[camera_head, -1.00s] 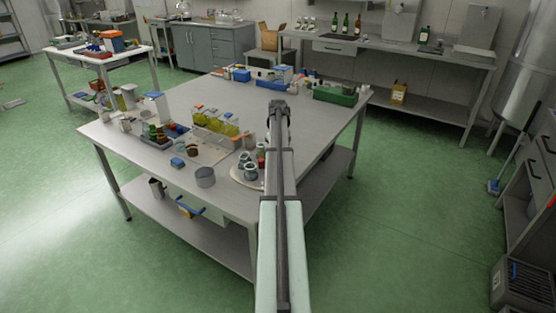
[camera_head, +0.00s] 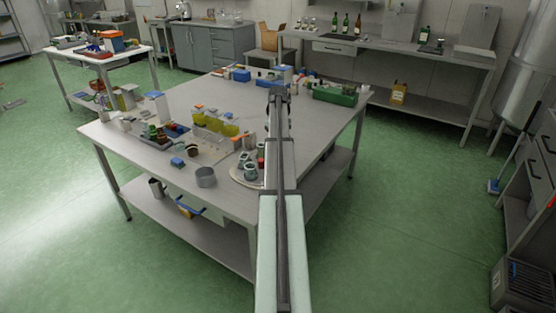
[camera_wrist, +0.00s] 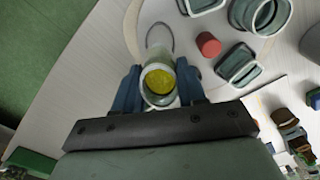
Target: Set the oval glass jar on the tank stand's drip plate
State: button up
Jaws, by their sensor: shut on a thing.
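My gripper (camera_wrist: 158,72) is shut on a clear glass jar (camera_wrist: 161,98) with yellow contents, seen from above between the two blue fingers in the wrist view. Its mouth looks rounded; I cannot tell for sure that it is oval. A large metal tank (camera_head: 524,75) stands at the right edge of the head view. I cannot make out a drip plate.
A pale round board (camera_head: 243,177) on the table (camera_head: 315,155) holds several grey-green jars and a red piece (camera_wrist: 208,44). A grey pot (camera_head: 205,177), trays and bottles crowd the left. A green crate (camera_head: 335,96) stands at the back right. The table's right side is mostly clear.

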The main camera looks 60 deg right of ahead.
jog(key=w+a+r+n, duration=0.25)
jog(key=w+a, duration=0.45)
jog(key=a, duration=1.3)
jog(key=w+a+r+n, duration=0.2)
jog(key=w+a+r, duration=0.3)
jog(key=a, duration=1.5)
jog(key=w+a+r+n, duration=0.25)
jog(key=w+a, duration=0.55)
jog(key=a, duration=1.2)
jog(key=w+d+f+m, duration=0.2)
jog(key=w+d+f, duration=0.15)
jog(key=d, duration=1.25)
jog(key=w+d+f+m, duration=0.2)
jog(key=d+f+m, duration=0.15)
jog(key=d, duration=1.15)
jog(key=w+d+f+m, duration=0.25)
jog(key=d+f, duration=0.25)
jog(key=d, duration=1.1)
jog(key=shift+n, duration=0.5)
jog(key=shift+w+a+f, duration=0.1)
jog(key=shift+a+f, duration=0.05)
jog(key=shift+f, duration=1.15)
jog(key=shift+w+a+f, duration=0.1)
jog(key=shift+f, duration=1.15)
jog(key=shift+f, duration=0.35)
jog(key=o, duration=0.9)
